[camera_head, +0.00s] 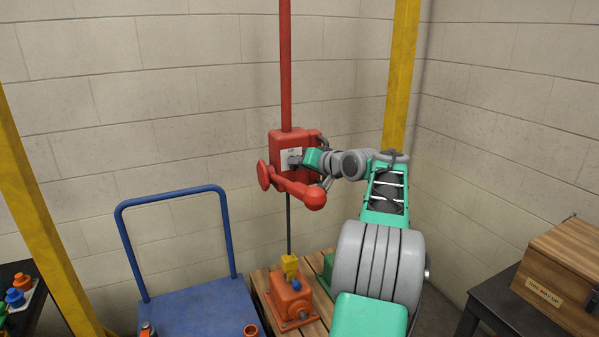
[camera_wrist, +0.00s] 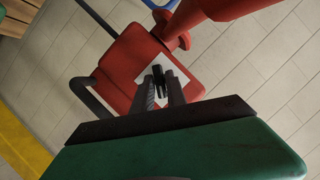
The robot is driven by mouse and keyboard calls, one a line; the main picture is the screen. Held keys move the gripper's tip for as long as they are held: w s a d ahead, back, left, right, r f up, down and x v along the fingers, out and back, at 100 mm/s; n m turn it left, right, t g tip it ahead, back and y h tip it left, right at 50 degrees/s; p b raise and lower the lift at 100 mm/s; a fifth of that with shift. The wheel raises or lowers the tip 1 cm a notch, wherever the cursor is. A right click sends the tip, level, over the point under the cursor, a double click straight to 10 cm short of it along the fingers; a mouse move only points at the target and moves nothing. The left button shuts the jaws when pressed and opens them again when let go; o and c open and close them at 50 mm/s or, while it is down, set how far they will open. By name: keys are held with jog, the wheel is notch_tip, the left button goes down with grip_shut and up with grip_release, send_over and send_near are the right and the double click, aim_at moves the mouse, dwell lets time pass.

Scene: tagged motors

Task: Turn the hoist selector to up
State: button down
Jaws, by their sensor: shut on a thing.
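The red hoist box (camera_head: 279,142) hangs below a red post against the back wall. A white plate (camera_head: 291,150) on its front carries small lettering that seems to read UP at the top. My gripper (camera_head: 297,161) reaches this plate from the right. In the wrist view, my gripper (camera_wrist: 162,88) has its two fingers closed on the black selector knob (camera_wrist: 159,75), which stands in front of the white plate (camera_wrist: 148,62). The fingers partly hide the knob, and I cannot tell which mark it points at.
A red arm with a rounded end (camera_head: 314,199) juts from the box just below my gripper. A yellow hook (camera_head: 289,266) hangs at an orange motor (camera_head: 291,305) on a wooden pallet. A blue trolley (camera_head: 195,310) stands left; a wooden crate (camera_head: 565,270) sits right.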

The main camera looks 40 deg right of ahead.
jog(key=shift+a+n+g+h+b, duration=0.1)
jog(key=shift+n+g+h+b, duration=0.45)
jog(key=shift+n+b, duration=0.9)
jog(key=shift+a+n+g+h+b, duration=0.15)
jog(key=shift+n+h+b, duration=0.7)
jog(key=shift+b, duration=1.05)
jog(key=shift+d, duration=0.1)
jog(key=c, duration=1.5)
grip_release()
jog(key=shift+o, duration=0.2)
jog(key=v, duration=0.7)
jog(key=shift+s+a+r, duration=0.15)
jog(key=shift+s+a, duration=0.1)
jog(key=shift+s, duration=0.05)
